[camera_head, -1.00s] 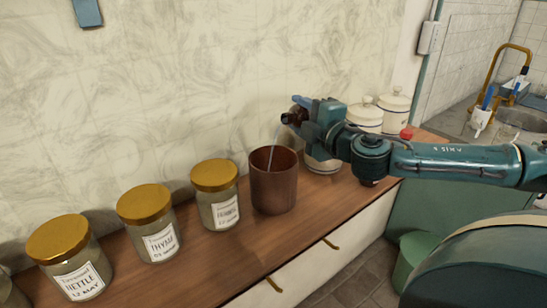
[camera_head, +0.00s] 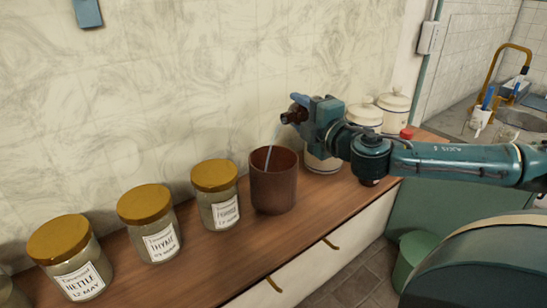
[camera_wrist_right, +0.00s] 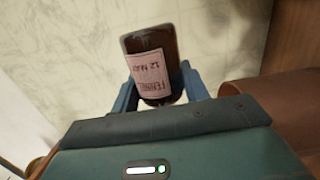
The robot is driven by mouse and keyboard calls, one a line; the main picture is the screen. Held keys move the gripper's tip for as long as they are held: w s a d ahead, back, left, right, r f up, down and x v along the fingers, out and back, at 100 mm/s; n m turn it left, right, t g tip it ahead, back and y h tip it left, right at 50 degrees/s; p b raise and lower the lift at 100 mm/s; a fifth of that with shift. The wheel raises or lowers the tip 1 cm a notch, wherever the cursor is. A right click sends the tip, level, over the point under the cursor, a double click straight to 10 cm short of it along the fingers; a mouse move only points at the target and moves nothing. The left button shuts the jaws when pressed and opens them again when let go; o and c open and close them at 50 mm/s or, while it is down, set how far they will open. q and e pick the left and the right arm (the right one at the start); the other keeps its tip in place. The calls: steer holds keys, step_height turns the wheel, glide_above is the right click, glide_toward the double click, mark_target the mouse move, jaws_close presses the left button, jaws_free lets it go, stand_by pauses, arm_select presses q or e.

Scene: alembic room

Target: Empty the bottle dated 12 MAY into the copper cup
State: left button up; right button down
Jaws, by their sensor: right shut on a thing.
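The brown glass bottle (camera_head: 295,113) is held in my right gripper (camera_head: 303,110), above and slightly right of the copper cup. It is tilted, with its dark mouth toward the left. In the right wrist view the bottle (camera_wrist_right: 151,68) sits between both fingers, and its pink label reads 12 MAY below a name that looks like FENNEL. The copper cup (camera_head: 274,188) stands upright on the wooden counter. The liquid level inside is hidden. My left gripper is not in view.
Several gold-lidded jars, labelled NETTLE (camera_head: 74,262), THYME (camera_head: 151,226) and one less legible (camera_head: 217,198), stand left of the cup on the counter (camera_head: 222,258). White canisters (camera_head: 393,108) stand behind my right arm. The wall is close behind.

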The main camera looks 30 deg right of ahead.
steer(key=shift+a+r+n, duration=0.1)
steer(key=shift+r+n, duration=0.15)
steer(key=shift+n, duration=0.35)
steer(key=shift+a+r+n, duration=0.1)
steer(key=shift+r+n, duration=0.15)
steer(key=shift+n, duration=0.45)
steer(key=shift+a+r+n+t, duration=0.15)
steer(key=shift+n+t, duration=0.15)
steer(key=shift+n, duration=0.3)
stand_by(0.5)
